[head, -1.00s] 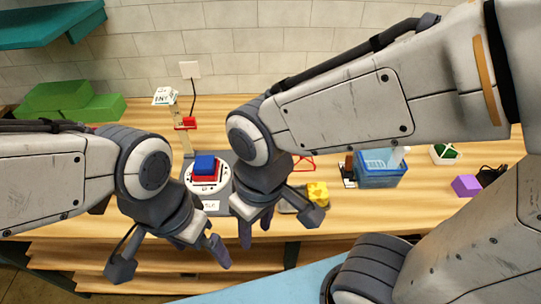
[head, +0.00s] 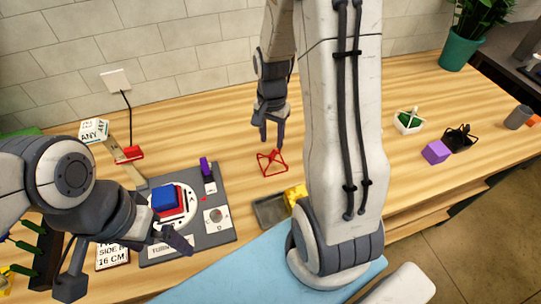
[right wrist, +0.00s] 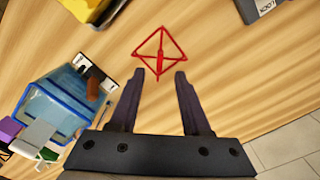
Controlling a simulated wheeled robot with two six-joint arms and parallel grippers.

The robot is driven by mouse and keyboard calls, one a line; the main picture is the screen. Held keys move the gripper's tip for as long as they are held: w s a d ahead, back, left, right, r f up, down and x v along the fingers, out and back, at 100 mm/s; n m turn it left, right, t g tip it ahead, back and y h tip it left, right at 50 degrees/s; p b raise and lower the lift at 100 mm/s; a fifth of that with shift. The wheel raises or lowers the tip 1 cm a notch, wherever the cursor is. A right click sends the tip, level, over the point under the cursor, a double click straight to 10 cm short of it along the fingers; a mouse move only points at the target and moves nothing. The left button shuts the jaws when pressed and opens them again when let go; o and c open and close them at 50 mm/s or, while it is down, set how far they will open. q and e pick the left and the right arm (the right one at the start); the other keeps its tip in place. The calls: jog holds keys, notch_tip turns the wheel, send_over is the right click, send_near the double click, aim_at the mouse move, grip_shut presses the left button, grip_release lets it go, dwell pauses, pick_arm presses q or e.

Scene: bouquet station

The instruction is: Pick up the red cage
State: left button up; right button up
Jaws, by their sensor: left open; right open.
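The red cage (head: 271,163) is a small wire frame standing on the wooden table in the head view, right of the grey station board. It also shows in the right wrist view (right wrist: 160,52), just beyond the fingertips. My right gripper (head: 271,136) is open and empty above the cage, pointing down; its fingers also show apart in the right wrist view (right wrist: 154,78). There is a gap between the fingertips and the cage in that view. My left gripper (head: 172,241) is open at the front left, by the station board, away from the cage.
The grey board (head: 222,236) holds a blue and red block stack (head: 166,201). A grey tray with a yellow piece (head: 296,194) lies near the cage. A blue bin (right wrist: 50,110) shows in the right wrist view. A purple block (head: 436,152) stands farther right.

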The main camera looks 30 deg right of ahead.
aim_at(272, 153)
jog(key=shift+f, duration=0.75)
jog(key=f, duration=0.2)
jog(key=f+p, duration=0.1)
jog(key=shift+w+d+f, duration=0.1)
jog(key=shift+d+f, duration=0.1)
jog(key=shift+f, duration=0.9)
jog(key=shift+c, duration=0.3)
grip_shut()
